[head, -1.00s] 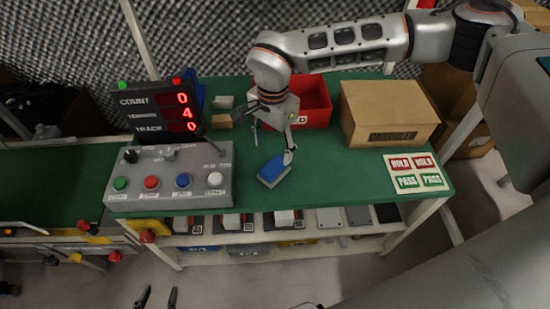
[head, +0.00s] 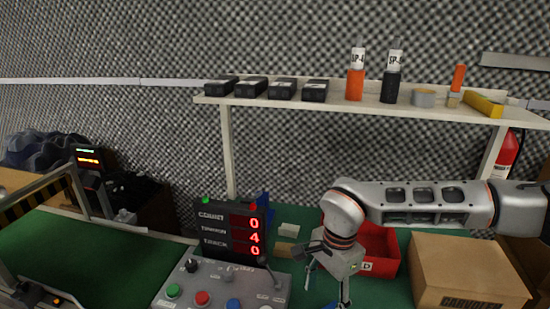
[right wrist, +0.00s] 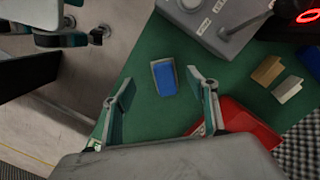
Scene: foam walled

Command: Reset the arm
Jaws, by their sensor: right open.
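My right arm (head: 430,203) reaches in from the right over the green table. Its gripper (right wrist: 163,84) is open and empty, with its two fingers wide apart in the right wrist view. A small blue-topped grey block (right wrist: 165,77) lies on the table beyond and between the fingertips, apart from them. In the head view the gripper (head: 327,284) points down near the red bin, and the block is almost wholly cut off by the lower edge. Grey and dark parts (right wrist: 78,30), which look like my left gripper, show at the upper left of the right wrist view; their jaws are unclear.
A red bin (head: 379,245) and a cardboard box (head: 468,269) stand right of the gripper. The control box (head: 217,289) and the COUNT display (head: 231,229) are to its left. A shelf (head: 440,112) with bottles and black boxes hangs above the back.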

